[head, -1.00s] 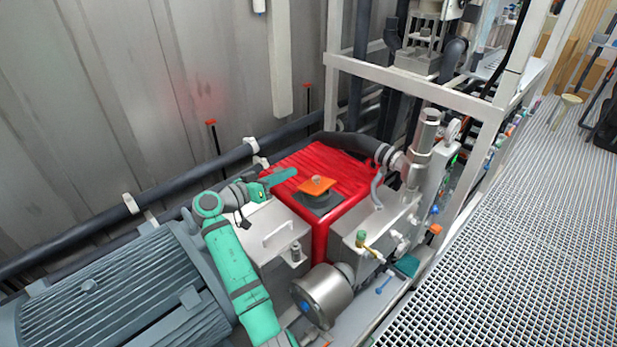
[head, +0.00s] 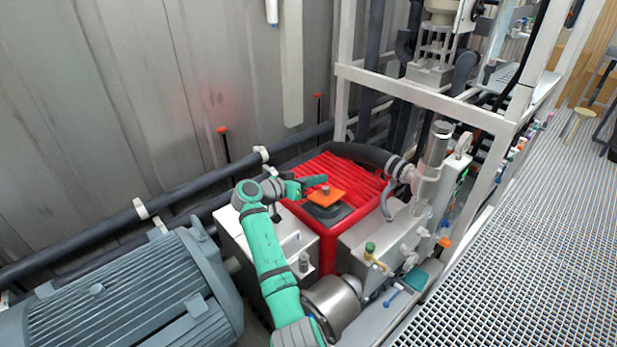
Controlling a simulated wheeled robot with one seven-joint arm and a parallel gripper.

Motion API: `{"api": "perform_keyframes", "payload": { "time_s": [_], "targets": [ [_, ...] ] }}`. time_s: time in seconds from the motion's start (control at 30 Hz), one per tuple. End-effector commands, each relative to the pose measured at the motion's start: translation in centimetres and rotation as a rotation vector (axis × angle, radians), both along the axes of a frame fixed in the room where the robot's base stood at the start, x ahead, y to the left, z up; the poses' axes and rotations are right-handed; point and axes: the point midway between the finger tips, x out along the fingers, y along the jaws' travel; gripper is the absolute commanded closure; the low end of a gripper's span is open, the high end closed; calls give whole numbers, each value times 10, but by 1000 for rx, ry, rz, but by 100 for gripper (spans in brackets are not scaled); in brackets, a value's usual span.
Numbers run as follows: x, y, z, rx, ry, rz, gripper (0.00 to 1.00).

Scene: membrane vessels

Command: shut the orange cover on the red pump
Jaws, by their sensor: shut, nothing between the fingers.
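The red pump (head: 342,228) is a red box with a ribbed top, right of the middle in the head view. The orange cover (head: 334,201), a small flat plate with a knob, sits over a dark grey square base (head: 326,216) on the pump's top. The base shows in front of the cover's near edge, and the cover looks raised or tilted from it; the exact angle is hard to tell. My gripper (head: 319,181) is shut and empty, just behind and left of the knob. I cannot tell whether it touches the cover.
A large grey finned motor (head: 120,300) stands at the lower left. A black hose (head: 365,153) curves behind the pump to a metal fitting. A white frame (head: 425,97) rises behind at the right. Floor grating (head: 520,250) is clear on the right.

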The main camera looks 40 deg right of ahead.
Motion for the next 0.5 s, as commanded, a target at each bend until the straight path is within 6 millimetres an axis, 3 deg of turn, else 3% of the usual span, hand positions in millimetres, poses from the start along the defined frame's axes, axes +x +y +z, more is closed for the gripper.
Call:
{"api": "perform_keyframes", "payload": {
  "time_s": [0.2, 0.5],
  "targets": [
    [-8, -1, -18, 0, -1, -4, 100],
    [-8, 0, -21, -1, -2, -1, 100]
  ]
}}
